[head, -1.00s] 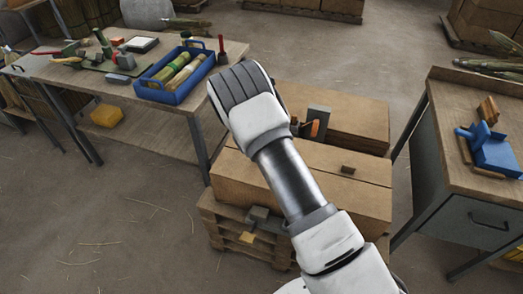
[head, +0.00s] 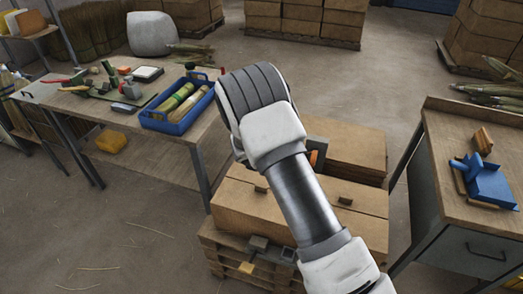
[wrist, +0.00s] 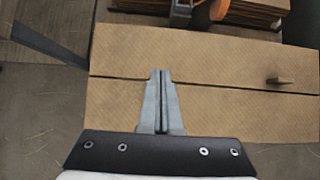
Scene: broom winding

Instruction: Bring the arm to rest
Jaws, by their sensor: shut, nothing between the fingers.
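My arm (head: 305,205) reaches up from the lower right in the head view, over the stacked cardboard boxes. In that view the wrist hides the fingers. In the wrist view my gripper (wrist: 161,76) is shut, with its two fingers together and nothing between them. It points at the flat top of a cardboard box (wrist: 210,55); I cannot tell how far above it is.
The boxes (head: 345,197) stand on a wooden pallet (head: 228,255). A workbench (head: 95,110) with a blue crate (head: 178,122) is at left. A wooden-topped cabinet (head: 450,180) with a blue dustpan-like item (head: 488,182) is at right. Open floor (head: 120,240) lies front left.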

